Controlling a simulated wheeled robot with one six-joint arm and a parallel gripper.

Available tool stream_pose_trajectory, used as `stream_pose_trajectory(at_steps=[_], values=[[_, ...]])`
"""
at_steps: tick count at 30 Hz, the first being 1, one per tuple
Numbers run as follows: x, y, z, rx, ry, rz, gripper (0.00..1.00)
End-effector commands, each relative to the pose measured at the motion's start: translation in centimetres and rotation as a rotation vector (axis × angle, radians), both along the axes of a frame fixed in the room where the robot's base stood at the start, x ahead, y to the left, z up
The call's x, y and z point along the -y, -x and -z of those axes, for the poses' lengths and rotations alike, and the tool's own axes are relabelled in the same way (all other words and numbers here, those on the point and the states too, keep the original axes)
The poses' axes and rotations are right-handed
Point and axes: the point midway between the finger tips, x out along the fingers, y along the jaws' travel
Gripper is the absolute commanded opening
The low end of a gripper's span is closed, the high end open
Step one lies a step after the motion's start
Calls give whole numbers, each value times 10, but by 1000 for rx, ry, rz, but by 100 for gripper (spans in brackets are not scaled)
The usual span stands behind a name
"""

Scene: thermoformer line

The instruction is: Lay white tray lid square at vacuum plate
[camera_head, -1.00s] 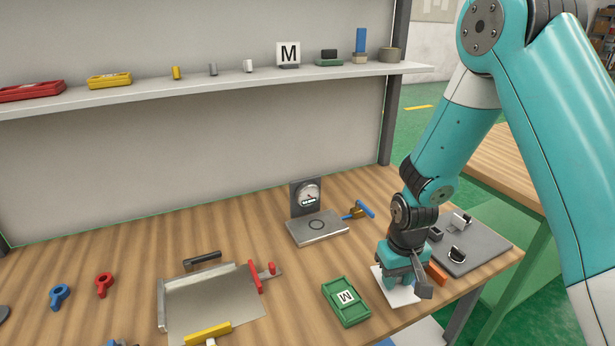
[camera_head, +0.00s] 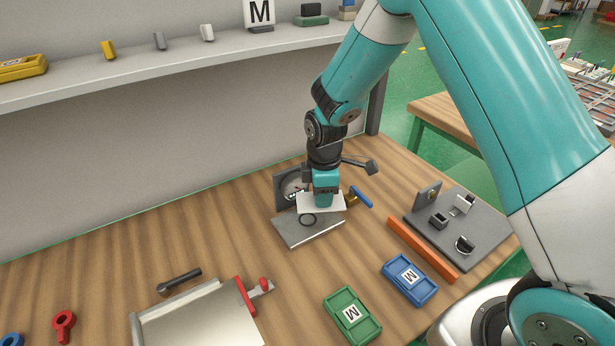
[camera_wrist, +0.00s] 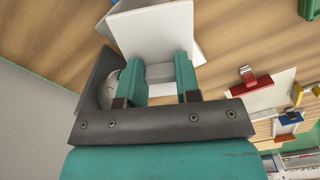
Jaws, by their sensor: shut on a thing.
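The white tray lid (camera_head: 308,204) is in my gripper (camera_head: 324,202), over the back part of the grey vacuum plate (camera_head: 308,232). The front of the plate and its dark ring show below the lid. I cannot tell how large the gap between lid and plate is. The lid's edges look turned against the plate's edges. In the wrist view, the fingers of my gripper (camera_wrist: 165,82) are shut on a white part of the lid (camera_wrist: 150,32). My gripper and the lid partly hide the round gauge behind the plate.
The gauge panel (camera_head: 281,192) stands close behind the lid. A blue-handled valve (camera_head: 361,197) sits right of the plate. An orange bar (camera_head: 422,250), a grey fixture board (camera_head: 460,232), and blue (camera_head: 409,279) and green (camera_head: 351,316) trays lie to the right and front. Bare wood lies left of the plate.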

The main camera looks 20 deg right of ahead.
Motion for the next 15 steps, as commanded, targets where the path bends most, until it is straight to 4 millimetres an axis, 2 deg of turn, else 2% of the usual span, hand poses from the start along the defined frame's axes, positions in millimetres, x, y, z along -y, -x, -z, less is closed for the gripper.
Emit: stream_pose_trajectory(at_steps=[3,6,10,15], values=[[-17,-13,-12,1,0,-253,0],[-24,-18,-16,-1,0,-387,0],[-28,-21,-18,0,0,-464,0],[-28,-21,-18,-1,0,-471,0]])
